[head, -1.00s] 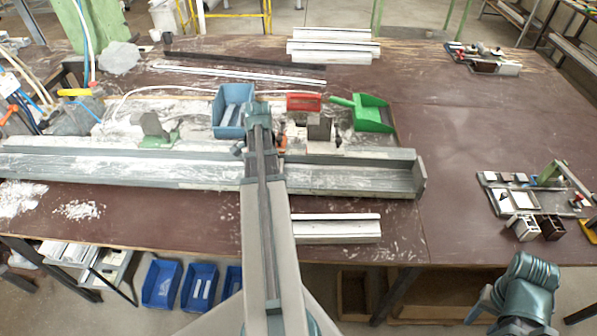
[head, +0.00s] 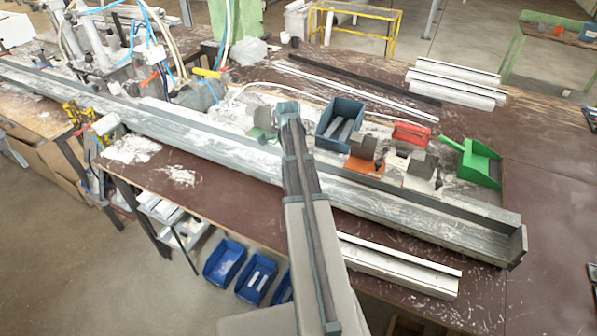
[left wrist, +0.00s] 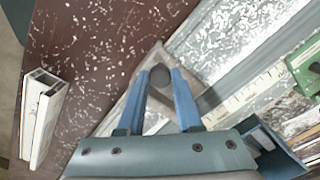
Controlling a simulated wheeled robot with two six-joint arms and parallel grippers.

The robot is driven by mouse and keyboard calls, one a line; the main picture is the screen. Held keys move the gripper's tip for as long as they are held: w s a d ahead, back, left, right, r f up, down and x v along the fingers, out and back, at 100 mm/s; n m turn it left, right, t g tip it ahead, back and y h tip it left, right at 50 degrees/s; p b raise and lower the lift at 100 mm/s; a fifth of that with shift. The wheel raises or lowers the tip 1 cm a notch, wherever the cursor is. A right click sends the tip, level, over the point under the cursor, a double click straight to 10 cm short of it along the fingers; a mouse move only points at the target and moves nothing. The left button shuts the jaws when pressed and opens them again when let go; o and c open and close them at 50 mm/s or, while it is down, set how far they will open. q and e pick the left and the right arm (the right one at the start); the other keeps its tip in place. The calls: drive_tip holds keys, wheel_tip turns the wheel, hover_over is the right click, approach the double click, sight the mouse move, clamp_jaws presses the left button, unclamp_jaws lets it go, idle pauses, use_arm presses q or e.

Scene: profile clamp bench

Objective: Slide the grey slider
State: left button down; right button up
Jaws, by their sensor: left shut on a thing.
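The grey slider (left wrist: 160,74) shows in the left wrist view as a dark grey rounded part between two blue fingertips. My left gripper (left wrist: 160,82) is shut on it. In the head view my left gripper (head: 288,110) hangs over the long grey rail (head: 225,140), left of the blue bin (head: 340,120), and hides the slider behind it. The rail with its white scale strip (left wrist: 248,95) runs diagonally in the wrist view. My right gripper is not in view.
Green (head: 258,134), orange (head: 365,166) and grey-white (head: 420,175) clamp blocks stand behind the rail. A red item (head: 412,134) and a green dustpan (head: 480,165) are at the right. White profiles (head: 400,272) lie in front. Chips litter the rail and table.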

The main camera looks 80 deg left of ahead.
use_arm(q)
drive_tip(key=shift+s, duration=0.1)
drive_tip(key=c, duration=0.6)
unclamp_jaws()
drive_tip(key=shift+a, duration=0.1)
wheel_tip(320, 180, up, 14)
drive_tip(key=p, duration=1.3)
drive_tip(key=shift+f+p, duration=0.1)
drive_tip(key=shift+p, duration=0.3)
